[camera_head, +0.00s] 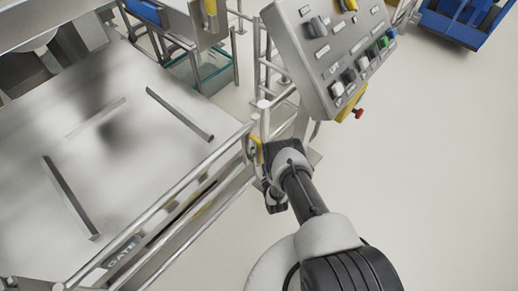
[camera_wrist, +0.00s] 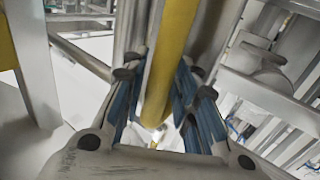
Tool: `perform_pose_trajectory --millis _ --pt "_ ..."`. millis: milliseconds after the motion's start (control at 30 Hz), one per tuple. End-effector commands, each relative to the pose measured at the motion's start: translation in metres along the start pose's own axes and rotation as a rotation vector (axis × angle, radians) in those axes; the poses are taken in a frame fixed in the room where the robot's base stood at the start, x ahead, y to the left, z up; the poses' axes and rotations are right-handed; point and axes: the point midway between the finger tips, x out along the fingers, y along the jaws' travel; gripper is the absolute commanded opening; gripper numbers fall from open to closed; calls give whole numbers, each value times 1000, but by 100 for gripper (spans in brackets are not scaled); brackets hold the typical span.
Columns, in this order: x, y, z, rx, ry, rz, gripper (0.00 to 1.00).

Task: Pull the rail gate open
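The rail gate (camera_head: 175,205) is a set of metal rails along the right side of the steel platform, with a GATE label (camera_head: 121,254) low on it. A yellow handle (camera_head: 258,149) stands at the gate's far end, beside a post. My gripper (camera_head: 264,160) is at this handle. In the wrist view the yellow handle (camera_wrist: 172,45) runs between the blue-padded fingers of my gripper (camera_wrist: 163,75). The fingers lean inward and lie close against both sides of the handle. In the head view my gripper hides part of the handle and the fingertips.
A tilted control panel (camera_head: 335,50) with several buttons and a red knob stands just beyond my gripper. The steel platform (camera_head: 100,170) with raised bars lies left of the gate. A blue cart (camera_head: 455,22) is at the far right. The floor (camera_head: 440,160) on the right is clear.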

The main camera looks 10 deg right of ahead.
Motion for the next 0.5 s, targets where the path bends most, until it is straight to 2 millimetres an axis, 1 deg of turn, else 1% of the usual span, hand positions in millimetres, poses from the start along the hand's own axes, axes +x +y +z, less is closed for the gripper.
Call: perform_pose_trajectory --millis 33,367,500 --pt "0 0 0 0 0 0 22" --pt "0 0 0 0 0 0 0" --pt "0 0 0 0 0 0 0"
